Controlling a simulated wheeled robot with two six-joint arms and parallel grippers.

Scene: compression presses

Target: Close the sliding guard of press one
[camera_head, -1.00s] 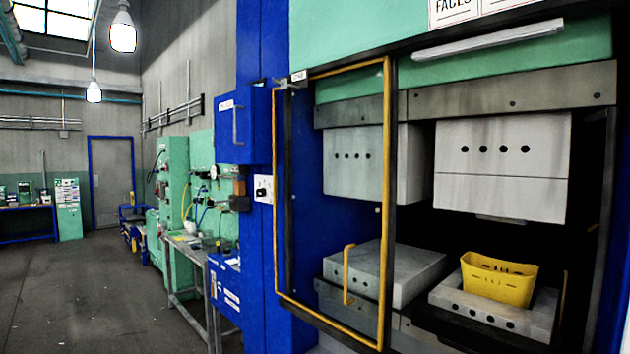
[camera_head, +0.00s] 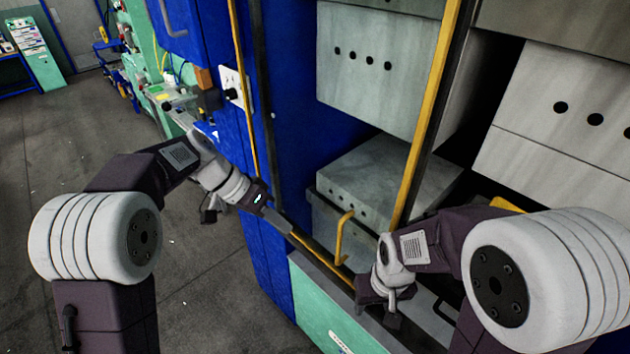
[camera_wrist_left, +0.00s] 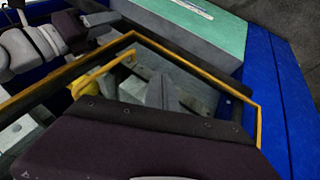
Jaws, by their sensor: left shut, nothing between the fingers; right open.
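The sliding guard of the press is a clear panel in a yellow frame (camera_head: 428,110). It stands in front of the left part of the opening, and the right part is uncovered. Its yellow handle (camera_head: 341,238) is upright on the panel; guard frame (camera_wrist_left: 258,125) and handle (camera_wrist_left: 103,72) also show in the left wrist view. My left gripper (camera_head: 281,221) is shut and empty, near the guard's lower edge, left of the handle. I cannot tell if it touches the frame. My right gripper (camera_head: 382,308) is open, low and right of the handle, by the press's front ledge.
Grey press blocks (camera_head: 375,60) stand behind the guard, with another block (camera_head: 560,110) in the uncovered part. A yellow bin (camera_head: 508,204) barely shows behind my right arm. A blue box with a handle is at upper left. Open floor (camera_head: 200,270) lies left of the press.

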